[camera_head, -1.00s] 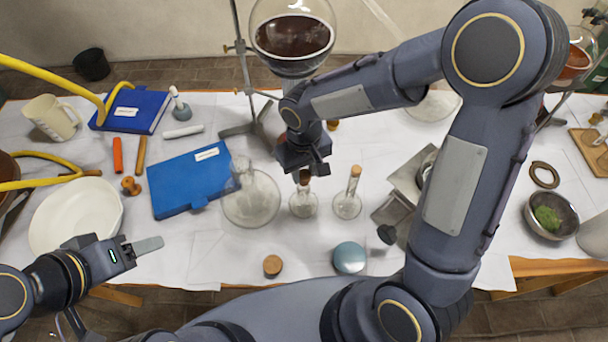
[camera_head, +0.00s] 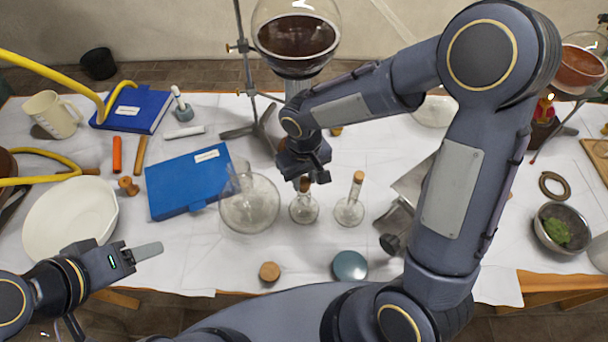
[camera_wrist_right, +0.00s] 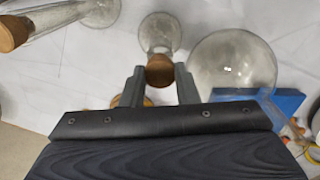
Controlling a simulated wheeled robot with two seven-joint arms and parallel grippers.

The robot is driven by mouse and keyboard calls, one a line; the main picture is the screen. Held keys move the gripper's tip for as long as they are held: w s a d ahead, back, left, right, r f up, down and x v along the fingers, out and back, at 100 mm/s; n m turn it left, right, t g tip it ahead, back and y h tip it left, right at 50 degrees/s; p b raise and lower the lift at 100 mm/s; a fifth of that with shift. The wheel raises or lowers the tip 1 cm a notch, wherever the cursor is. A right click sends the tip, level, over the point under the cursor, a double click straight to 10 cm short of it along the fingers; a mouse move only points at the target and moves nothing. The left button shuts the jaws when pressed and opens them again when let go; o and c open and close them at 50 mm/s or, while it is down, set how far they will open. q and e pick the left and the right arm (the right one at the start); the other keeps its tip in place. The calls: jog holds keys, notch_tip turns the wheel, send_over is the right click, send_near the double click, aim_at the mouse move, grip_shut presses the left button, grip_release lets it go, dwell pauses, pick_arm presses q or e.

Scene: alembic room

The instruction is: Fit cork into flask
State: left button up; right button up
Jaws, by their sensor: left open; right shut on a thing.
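A small glass flask (camera_head: 304,209) stands on the white-covered table, below my right gripper (camera_head: 305,181). My right gripper is shut on a brown cork (camera_wrist_right: 160,71). The cork is at the flask's mouth; I cannot tell how far it sits inside the neck. The flask's round body (camera_wrist_right: 160,32) shows beyond the cork in the right wrist view. My left gripper (camera_head: 145,252) is open and empty at the table's front left, away from the flask.
A second small flask (camera_head: 349,212) with a cork stands just right. A large clear flask (camera_head: 249,205) stands close on the left, beside a blue book (camera_head: 186,181). A loose cork (camera_head: 269,271) and a round blue-grey lid (camera_head: 350,266) lie in front.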

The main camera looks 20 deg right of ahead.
aim_at(304, 182)
jog(key=shift+f+b, duration=1.4)
jog(key=shift+b, duration=0.35)
dwell(3.9)
jog(key=o, duration=1.4)
jog(key=shift+c, duration=0.2)
jog(key=shift+r, duration=0.1)
jog(key=shift+r+p, duration=2.55)
jog(key=shift+r, duration=0.85)
